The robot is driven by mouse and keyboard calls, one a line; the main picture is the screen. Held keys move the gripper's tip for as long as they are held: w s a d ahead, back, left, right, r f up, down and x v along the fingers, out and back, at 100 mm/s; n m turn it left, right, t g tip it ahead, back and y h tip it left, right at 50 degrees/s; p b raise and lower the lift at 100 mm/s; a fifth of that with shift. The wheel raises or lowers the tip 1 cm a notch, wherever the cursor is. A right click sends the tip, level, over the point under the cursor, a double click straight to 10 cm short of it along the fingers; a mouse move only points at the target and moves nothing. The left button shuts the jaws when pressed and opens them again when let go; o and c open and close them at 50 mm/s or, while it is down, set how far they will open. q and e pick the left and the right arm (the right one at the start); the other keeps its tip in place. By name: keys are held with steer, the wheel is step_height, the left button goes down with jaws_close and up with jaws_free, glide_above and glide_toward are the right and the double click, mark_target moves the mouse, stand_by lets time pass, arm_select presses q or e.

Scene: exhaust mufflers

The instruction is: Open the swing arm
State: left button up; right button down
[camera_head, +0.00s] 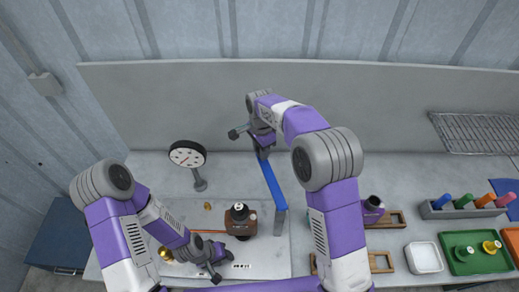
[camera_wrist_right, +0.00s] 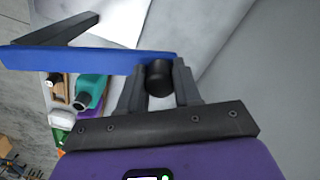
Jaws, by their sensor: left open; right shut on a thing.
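The swing arm (camera_head: 272,185) is a blue bar above the workbench, running from its near end back to my right gripper. In the right wrist view the blue bar (camera_wrist_right: 85,60) crosses at the upper left and ends at a black cylindrical knob (camera_wrist_right: 158,76). My right gripper (camera_wrist_right: 158,88) is shut on this knob, one finger on each side. In the head view my right gripper (camera_head: 262,142) is at the bar's far end, and its fingers are partly hidden. My left gripper (camera_head: 215,268) is open low over the front of the bench, apart from the swing arm.
A brown part with a black top (camera_head: 240,221) stands left of the swing arm. A round dial on a stand (camera_head: 187,155) is behind it. Wooden holders, a white tray (camera_head: 424,257) and a green tray (camera_head: 476,262) lie to the right. A back panel (camera_head: 400,105) stands behind the bench.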

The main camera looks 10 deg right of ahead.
steer(key=c, duration=0.8)
jaws_free()
steer(key=shift+r, duration=0.15)
step_height(320, 180, up, 7)
steer(key=shift+r, duration=0.2)
